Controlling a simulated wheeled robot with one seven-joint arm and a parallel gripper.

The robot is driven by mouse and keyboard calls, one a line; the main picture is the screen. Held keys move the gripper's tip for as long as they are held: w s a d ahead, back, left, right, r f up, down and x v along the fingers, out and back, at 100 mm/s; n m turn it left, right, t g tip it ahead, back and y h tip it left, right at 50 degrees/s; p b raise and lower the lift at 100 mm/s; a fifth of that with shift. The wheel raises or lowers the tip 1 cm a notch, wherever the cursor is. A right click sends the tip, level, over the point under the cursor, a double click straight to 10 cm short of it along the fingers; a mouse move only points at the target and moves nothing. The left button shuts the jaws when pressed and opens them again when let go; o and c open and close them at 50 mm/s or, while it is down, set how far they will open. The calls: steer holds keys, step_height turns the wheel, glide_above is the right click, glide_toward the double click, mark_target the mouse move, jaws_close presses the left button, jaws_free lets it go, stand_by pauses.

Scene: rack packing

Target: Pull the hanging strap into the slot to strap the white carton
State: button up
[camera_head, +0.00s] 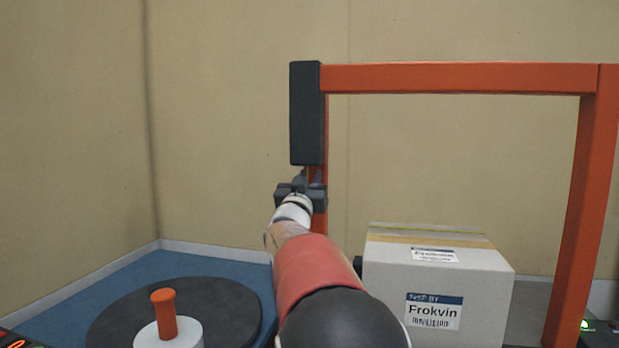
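The white carton (440,290) stands at the lower right under an orange arch (460,78). It has tape along its top and labels on its top and front. A thin yellowish line crosses its top near the back edge; I cannot tell whether it is strap. My gripper (303,182) is at the arch's left post, just below a dark upright block (306,112), left of and above the carton. Its fingers are small and partly hidden by my wrist, so their opening is unclear. I cannot make out the hanging strap or the slot.
A dark round disc (228,302) lies on a blue surface (78,312) at the lower left, bearing a white cylinder (185,335) with an orange knob (165,313). A green light (585,325) shows at the right edge. Beige walls stand behind.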

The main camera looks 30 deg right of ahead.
jaws_close()
stand_by(1.4)
